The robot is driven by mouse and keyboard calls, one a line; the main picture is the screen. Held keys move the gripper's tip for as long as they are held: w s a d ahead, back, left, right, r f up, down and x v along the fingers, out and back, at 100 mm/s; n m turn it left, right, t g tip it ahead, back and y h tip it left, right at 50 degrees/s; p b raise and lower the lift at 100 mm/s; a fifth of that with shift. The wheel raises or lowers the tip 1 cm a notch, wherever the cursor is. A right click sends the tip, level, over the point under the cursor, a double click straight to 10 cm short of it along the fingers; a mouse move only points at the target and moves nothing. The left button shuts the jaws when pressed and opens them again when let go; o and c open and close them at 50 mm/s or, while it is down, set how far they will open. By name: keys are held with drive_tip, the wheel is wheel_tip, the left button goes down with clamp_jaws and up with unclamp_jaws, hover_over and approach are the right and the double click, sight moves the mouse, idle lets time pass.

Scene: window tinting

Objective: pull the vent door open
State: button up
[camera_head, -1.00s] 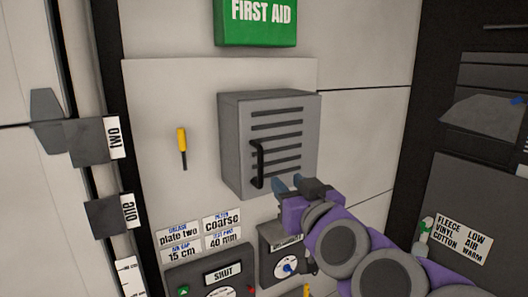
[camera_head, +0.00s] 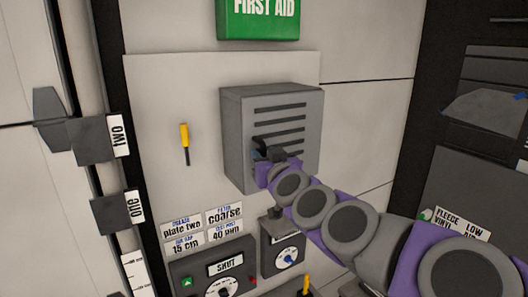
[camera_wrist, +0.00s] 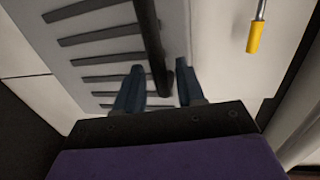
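The vent door (camera_head: 235,125) is the slotted front of a grey box on the wall. It looks closed, flush with the box. Its black bar handle (camera_wrist: 150,40) runs along one side of the slots; in the head view my gripper and arm hide most of it. My gripper (camera_head: 260,155) is at the handle, in front of the door's lower left part. In the wrist view its two blue fingers (camera_wrist: 158,88) stand apart, one on each side of the handle's end. Small gaps seem to show, so a firm grip on the bar is not evident.
A yellow-handled lever (camera_head: 185,138) sits on the wall left of the vent, also seen in the wrist view (camera_wrist: 255,35). A green first aid box (camera_head: 258,18) is above.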

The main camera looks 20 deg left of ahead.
drive_tip(key=shift+w+a, duration=0.5)
drive_tip(key=shift+a, duration=0.25)
drive_tip(key=shift+d+r, duration=0.1)
drive_tip(key=shift+d, duration=0.5)
drive_tip(key=shift+c, duration=0.9)
drive_tip(key=shift+s+a, duration=0.1)
drive_tip(key=shift+a, duration=0.1)
clamp_jaws()
